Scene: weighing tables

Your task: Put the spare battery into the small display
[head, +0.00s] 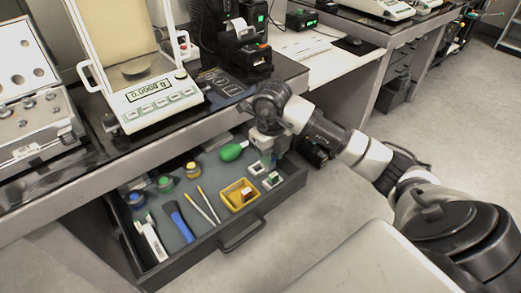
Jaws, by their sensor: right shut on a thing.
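My right gripper (268,155) reaches down over the back right of the open drawer (240,235). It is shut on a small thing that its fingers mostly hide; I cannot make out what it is. Small white-and-green items (272,180) lie just below it. A yellow tray (232,203) in the drawer holds a small pale and orange item. I cannot tell for sure which item is the spare battery. A small black display (302,20) with green lit digits stands far back on the tables, likely the small display. My left gripper is not in view.
The drawer also holds a green bulb (233,151), a blue brush (179,221), thin yellow sticks and small jars. A balance (155,100) reading 0.0000 g stands above on the dark bench. A black printer (243,45) stands behind. An open weight case (35,120) is at left.

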